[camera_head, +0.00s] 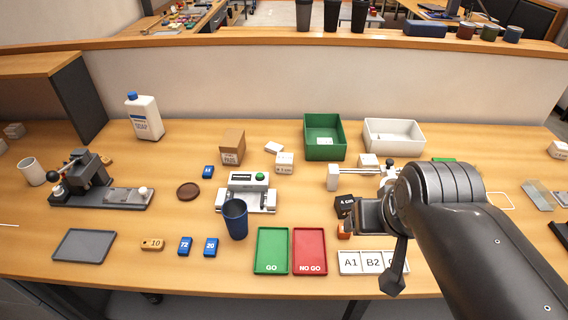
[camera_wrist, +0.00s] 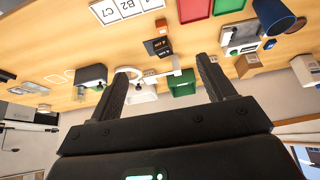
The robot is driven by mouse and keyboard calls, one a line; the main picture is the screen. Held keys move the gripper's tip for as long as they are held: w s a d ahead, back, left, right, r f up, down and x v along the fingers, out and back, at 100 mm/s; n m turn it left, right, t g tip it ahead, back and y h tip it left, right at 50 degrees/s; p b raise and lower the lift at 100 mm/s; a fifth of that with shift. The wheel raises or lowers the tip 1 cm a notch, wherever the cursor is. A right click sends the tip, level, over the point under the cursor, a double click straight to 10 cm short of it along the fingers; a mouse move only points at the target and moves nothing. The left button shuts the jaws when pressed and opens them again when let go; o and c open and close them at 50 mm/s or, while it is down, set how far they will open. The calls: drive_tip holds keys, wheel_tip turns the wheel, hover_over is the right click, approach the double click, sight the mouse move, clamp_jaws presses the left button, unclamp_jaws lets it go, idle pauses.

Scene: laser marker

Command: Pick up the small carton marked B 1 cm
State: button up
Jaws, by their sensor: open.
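Several small white cartons are on the table. One with faint dark print (camera_head: 284,162) stands behind the measuring device; its print seems to include "1 cm", but I cannot read its letter surely. A smaller white block (camera_head: 273,147) lies just behind it, and another white carton (camera_head: 368,160) stands before the white bin. My gripper (camera_head: 360,214) is above the right-centre of the table, beside a dark block marked 4 cm (camera_head: 345,205) and well right of the printed carton. In the wrist view, my gripper (camera_wrist: 160,66) has its fingers wide apart with nothing held between them.
A grey measuring device (camera_head: 247,192), blue cup (camera_head: 235,219) and brown carton (camera_head: 232,147) stand near the printed carton. Green bin (camera_head: 312,148) and white bin (camera_head: 410,135) are behind. Green GO tray (camera_head: 271,250) and red NO GO tray (camera_head: 309,252) lie in front.

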drive_tip(key=w+a+r+g, duration=0.1)
drive_tip(key=w+r, duration=0.1)
drive_tip(key=w, duration=0.4)
drive_tip(key=w+a+r+g, duration=0.1)
drive_tip(key=w+a+r, duration=0.1)
drive_tip(key=w, duration=0.4)
drive_tip(key=m+g, duration=0.1)
drive_tip(key=g, duration=0.3)
hover_over(284, 159)
drive_tip(key=f, duration=1.5)
drive_tip(key=shift+s+f, duration=0.3)
drive_tip(key=shift+f, duration=0.1)
wheel_tip(284, 159, down, 5)
drive_tip(key=shift+r, duration=0.15)
drive_tip(key=shift+w+f, duration=0.15)
drive_tip(key=shift+f, duration=1.4)
drive_tip(key=shift+w+f, duration=0.15)
drive_tip(key=shift+f, duration=1.35)
